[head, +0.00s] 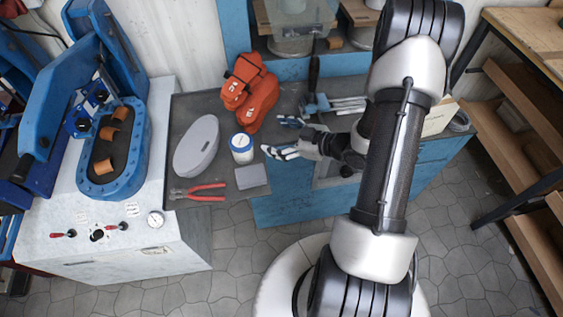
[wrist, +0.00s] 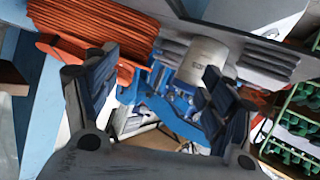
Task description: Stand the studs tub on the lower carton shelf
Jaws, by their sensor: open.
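The studs tub appears to be the small white tub with a blue-rimmed lid (head: 242,148), upright on the grey worktop in the head view. In the wrist view a pale lettered cylinder (wrist: 203,60), apparently the same tub, shows beyond the fingers. My gripper (head: 282,137) is open and empty, just right of the tub, with its fingers pointing toward it and a gap between. Its two fingers also show in the wrist view (wrist: 160,98). A wooden rack with stepped shelves (head: 515,105) stands at the right; I cannot tell which is the lower carton shelf.
A grey oval item (head: 196,146) lies left of the tub, with red-handled pliers (head: 198,191) and a grey block (head: 251,177) in front. Orange-red items (head: 250,92) lie behind it. A blue press (head: 115,150) stands at the left. Tiled floor is clear in front.

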